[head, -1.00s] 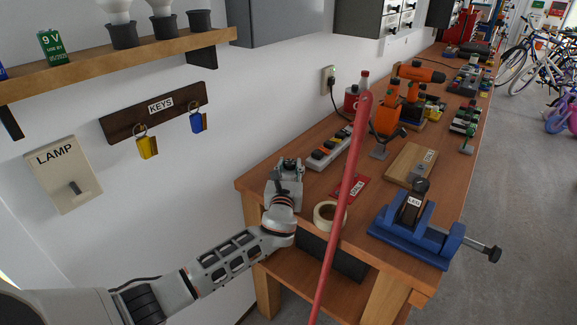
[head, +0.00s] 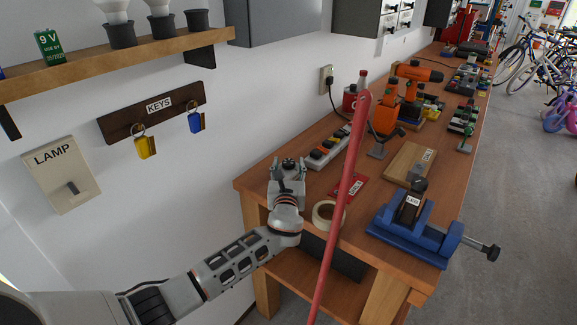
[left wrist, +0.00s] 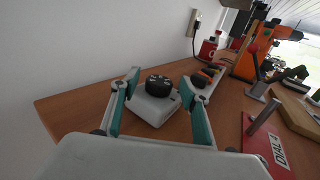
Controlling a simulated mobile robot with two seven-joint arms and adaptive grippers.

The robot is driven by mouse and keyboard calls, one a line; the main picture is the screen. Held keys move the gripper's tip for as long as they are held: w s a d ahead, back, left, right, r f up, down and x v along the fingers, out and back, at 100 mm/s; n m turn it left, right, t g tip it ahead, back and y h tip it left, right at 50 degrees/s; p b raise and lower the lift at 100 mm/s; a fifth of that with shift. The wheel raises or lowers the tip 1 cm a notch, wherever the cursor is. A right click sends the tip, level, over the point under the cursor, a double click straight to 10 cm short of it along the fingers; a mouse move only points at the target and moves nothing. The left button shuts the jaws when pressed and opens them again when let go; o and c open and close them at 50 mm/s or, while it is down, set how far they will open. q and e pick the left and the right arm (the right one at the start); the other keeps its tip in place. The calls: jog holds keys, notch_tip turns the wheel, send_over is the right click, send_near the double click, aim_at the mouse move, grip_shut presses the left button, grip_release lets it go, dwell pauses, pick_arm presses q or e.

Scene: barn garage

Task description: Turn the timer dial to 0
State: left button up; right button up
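The timer is a white box with a black dial (left wrist: 158,85) on top, sitting on the workbench near its left end. In the left wrist view it lies between and slightly beyond the two teal-padded fingers of my left gripper (left wrist: 160,112). The fingers are spread apart, one on each side of the box, with visible gaps. In the head view my left gripper (head: 287,172) is over the bench's near left corner and largely hides the timer. I cannot read the dial setting. My right gripper is out of view.
A red plate (left wrist: 256,143) with a label and a metal post stands right of the gripper. A tape roll (head: 328,214), power strip (head: 327,151) and blue vise (head: 405,232) are on the bench. A long red pole (head: 340,205) crosses in front. The wall runs along the left.

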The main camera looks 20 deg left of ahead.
pick_arm(q)
jog(key=v, duration=1.2)
